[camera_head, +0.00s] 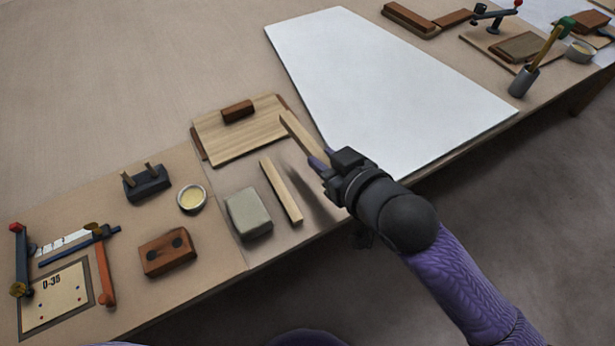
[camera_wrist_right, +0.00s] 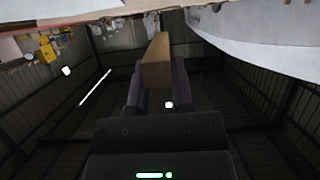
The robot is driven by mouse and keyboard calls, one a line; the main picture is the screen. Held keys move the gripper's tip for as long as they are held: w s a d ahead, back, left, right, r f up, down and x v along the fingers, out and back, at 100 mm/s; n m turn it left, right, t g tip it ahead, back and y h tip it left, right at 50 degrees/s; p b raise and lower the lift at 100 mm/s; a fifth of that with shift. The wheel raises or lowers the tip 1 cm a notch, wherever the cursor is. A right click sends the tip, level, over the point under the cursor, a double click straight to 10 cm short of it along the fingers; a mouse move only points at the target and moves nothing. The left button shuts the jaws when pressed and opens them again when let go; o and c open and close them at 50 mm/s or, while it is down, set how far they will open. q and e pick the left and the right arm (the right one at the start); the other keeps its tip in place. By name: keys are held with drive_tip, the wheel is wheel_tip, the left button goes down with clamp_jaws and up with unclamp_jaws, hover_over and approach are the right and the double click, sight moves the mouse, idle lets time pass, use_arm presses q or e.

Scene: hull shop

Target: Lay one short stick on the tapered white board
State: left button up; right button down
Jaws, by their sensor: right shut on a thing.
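The tapered white board (camera_head: 400,85) lies flat on the bench, wide toward the front right and narrow at the back. My right gripper (camera_head: 322,163) is shut on a short pale stick (camera_head: 300,133) and holds it beside the board's left edge, seemingly above the bench. In the right wrist view the stick (camera_wrist_right: 157,62) stands out between the two fingers (camera_wrist_right: 155,88). Another short stick (camera_head: 281,191) lies on the bench to the left of the gripper. My left gripper is not in view.
A wooden board (camera_head: 232,140) with a brown block (camera_head: 238,111) lies left of the white board. A grey-green block (camera_head: 248,214), a small round dish (camera_head: 192,198) and a brown block with two dark spots (camera_head: 167,252) sit front left. Tools and a dark cup (camera_head: 523,81) stand far right.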

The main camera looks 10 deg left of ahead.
sight(323, 201)
wheel_tip(323, 201, down, 9)
drive_tip(key=b, duration=0.5)
drive_tip(key=shift+f, duration=0.35)
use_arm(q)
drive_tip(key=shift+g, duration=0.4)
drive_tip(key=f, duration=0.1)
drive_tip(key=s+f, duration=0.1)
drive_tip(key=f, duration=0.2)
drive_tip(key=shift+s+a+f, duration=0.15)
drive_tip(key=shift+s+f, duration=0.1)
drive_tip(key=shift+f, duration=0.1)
use_arm(e)
drive_tip(key=shift+f, duration=0.1)
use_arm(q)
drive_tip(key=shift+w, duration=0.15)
use_arm(e)
drive_tip(key=shift+c, duration=2.4)
unclamp_jaws()
